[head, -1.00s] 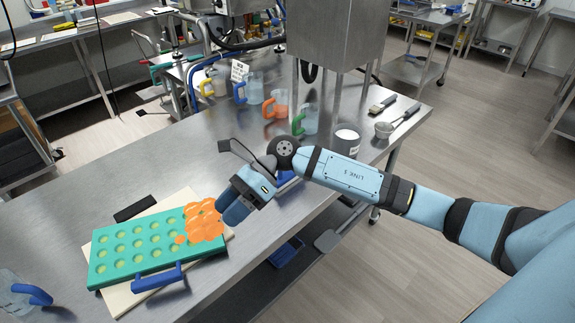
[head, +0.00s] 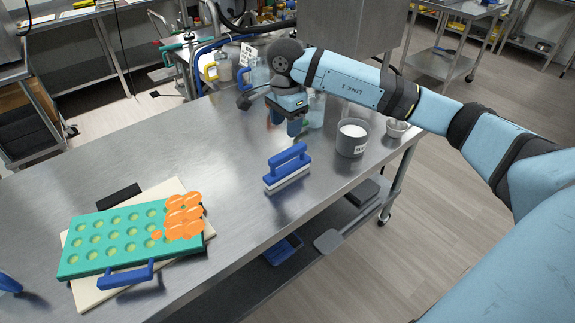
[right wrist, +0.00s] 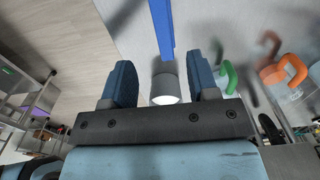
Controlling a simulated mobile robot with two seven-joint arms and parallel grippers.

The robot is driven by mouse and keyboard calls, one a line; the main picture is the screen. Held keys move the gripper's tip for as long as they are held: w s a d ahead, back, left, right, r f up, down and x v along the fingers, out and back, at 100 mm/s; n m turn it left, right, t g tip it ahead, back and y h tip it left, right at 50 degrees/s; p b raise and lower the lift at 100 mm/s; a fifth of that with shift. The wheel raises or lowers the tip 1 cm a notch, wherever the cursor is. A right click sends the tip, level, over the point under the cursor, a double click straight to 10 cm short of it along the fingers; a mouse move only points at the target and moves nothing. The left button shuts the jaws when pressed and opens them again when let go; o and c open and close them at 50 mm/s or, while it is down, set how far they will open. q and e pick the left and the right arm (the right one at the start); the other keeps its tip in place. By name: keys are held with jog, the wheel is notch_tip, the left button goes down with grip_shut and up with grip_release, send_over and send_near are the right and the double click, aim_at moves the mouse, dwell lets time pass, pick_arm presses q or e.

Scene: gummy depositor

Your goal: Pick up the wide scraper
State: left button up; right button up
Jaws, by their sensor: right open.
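The wide scraper (head: 288,166) stands on the steel table, with a blue handle on top and a pale strip along its bottom. My right gripper (head: 292,128) is open and empty, fingers pointing down, just behind the scraper in the head view. In the right wrist view, a blue bar, seemingly the scraper's handle (right wrist: 161,25), lies beyond the fingertips of the right gripper (right wrist: 162,80). Whether the fingers touch anything cannot be told.
A teal mould (head: 100,245) with orange pieces (head: 183,215) and a blue handle (head: 127,275) lies on a pale board (head: 92,293) at left. A grey cup (head: 351,138) and a small metal bowl (head: 397,128) stand right of the scraper. The table's middle (head: 215,165) is clear.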

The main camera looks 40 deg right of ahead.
aim_at(288, 151)
notch_tip(288, 151, down, 6)
jog(key=shift+r, duration=0.25)
jog(key=f, duration=0.1)
jog(key=f+p, duration=0.1)
jog(key=f, duration=0.1)
jog(key=d+f, duration=0.1)
jog(key=f, duration=0.1)
jog(key=shift+w+f, duration=0.1)
jog(key=shift+w, duration=0.05)
grip_shut()
